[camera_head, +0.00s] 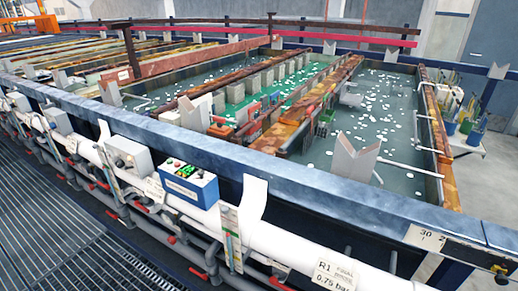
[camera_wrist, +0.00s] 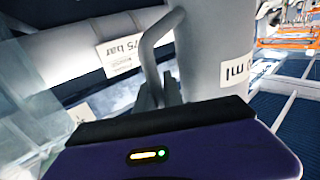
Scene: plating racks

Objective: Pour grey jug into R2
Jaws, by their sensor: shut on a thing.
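The grey jug (camera_wrist: 212,45) fills the upper middle of the wrist view. Its printed marking appears upside down, and its bent handle (camera_wrist: 148,45) is on the left. My gripper (camera_wrist: 160,95) is shut on this handle. The jug's rim and contents are out of view. The head view shows neither jug nor gripper. There, a tank with grey-green liquid and white floating bits (camera_head: 350,115) is at right, and a tank with bright green liquid (camera_head: 237,93) is left of it.
A blue-grey front rail (camera_head: 260,170) runs along the tanks, with white pipes (camera_head: 290,245) below it. A control box with a green display (camera_head: 190,185) hangs on the front. White V-shaped supports (camera_head: 353,158) stand up at the tank edges. Grating (camera_head: 60,220) covers the left floor.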

